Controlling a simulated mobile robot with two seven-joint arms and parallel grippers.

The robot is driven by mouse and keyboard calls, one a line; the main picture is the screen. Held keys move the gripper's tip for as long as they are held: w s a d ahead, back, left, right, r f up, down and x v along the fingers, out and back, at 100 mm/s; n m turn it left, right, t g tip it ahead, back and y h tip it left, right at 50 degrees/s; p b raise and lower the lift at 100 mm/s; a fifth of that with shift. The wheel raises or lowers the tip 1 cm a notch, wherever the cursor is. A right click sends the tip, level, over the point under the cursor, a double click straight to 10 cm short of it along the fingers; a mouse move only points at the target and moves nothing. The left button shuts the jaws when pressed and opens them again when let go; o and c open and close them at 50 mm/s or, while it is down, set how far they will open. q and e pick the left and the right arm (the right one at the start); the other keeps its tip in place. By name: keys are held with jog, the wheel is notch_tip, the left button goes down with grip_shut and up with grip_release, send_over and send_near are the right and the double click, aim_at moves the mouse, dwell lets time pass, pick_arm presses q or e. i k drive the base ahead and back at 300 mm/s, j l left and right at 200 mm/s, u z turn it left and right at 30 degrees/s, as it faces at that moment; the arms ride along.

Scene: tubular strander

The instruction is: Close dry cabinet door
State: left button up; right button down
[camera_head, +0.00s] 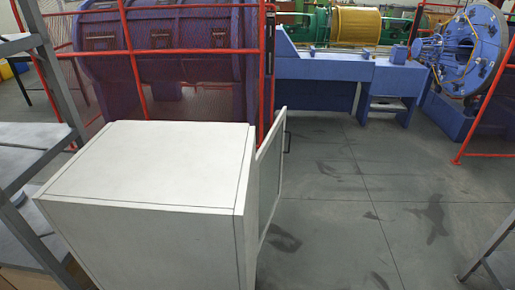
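The dry cabinet (160,165) is a white box in the left and middle of the head view, seen from above with its top and near side showing. Its door (270,175) stands open at the cabinet's right side, swung out toward the back. The door has a pale frame, a greyish panel and a dark handle (288,142) near its far edge. The inside of the cabinet is hidden. Neither of my grippers shows in the view.
Grey shelving (52,85) stands close on the left. A red fence (268,70) and the blue strander machine (330,80) lie behind the cabinet. Open grey floor (350,210) lies right of the door. A grey frame leg (490,255) is at the lower right.

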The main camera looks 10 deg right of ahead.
aim_at(269, 159)
jog(key=i+l+u, duration=0.1)
jog(key=u, duration=0.25)
jog(key=i+l+u, duration=0.1)
jog(key=l+u, duration=0.45)
jog(key=u, duration=0.2)
jog(key=l+u, duration=0.5)
jog(key=l, duration=0.55)
jog(key=l+u, duration=0.25)
jog(key=l, duration=1.4)
jog(key=k+l, duration=0.15)
jog(key=l, duration=0.9)
jog(key=k+l+u, duration=0.1)
jog(key=l, duration=0.4)
jog(key=i+l, duration=0.3)
jog(key=l, duration=0.2)
